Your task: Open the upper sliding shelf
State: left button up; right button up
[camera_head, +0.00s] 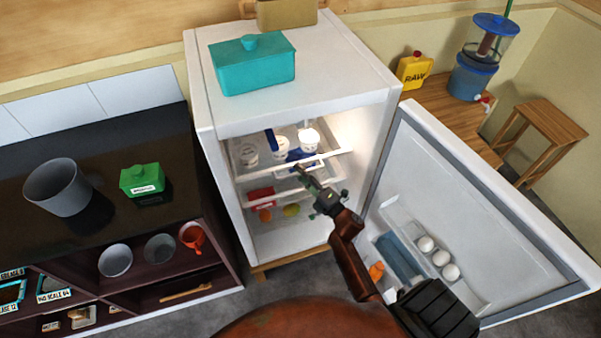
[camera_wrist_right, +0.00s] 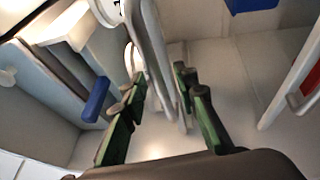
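The fridge (camera_head: 215,165) stands open. Its upper sliding shelf (camera_head: 330,156) has a pale front edge and holds white tubs (camera_head: 308,138) and a blue item. A lower shelf (camera_head: 292,193) is below it. My right gripper (camera_head: 303,174) is at the front edge of the upper shelf, near its middle. In the right wrist view my right gripper (camera_wrist_right: 157,82) has its green-padded fingers apart, with a pale shelf rail (camera_wrist_right: 150,45) passing between them. I cannot tell whether the fingers touch the rail. My left gripper is not in view.
The fridge door (camera_head: 480,200) is swung open to the right, with eggs (camera_head: 439,258) in its rack. A teal box (camera_head: 252,66) sits on the fridge. A dark counter (camera_head: 110,150) stands left. A wooden stool (camera_head: 545,120) is behind the door.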

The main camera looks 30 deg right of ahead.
jog(key=shift+w, duration=0.1)
jog(key=shift+c, duration=0.5)
grip_shut()
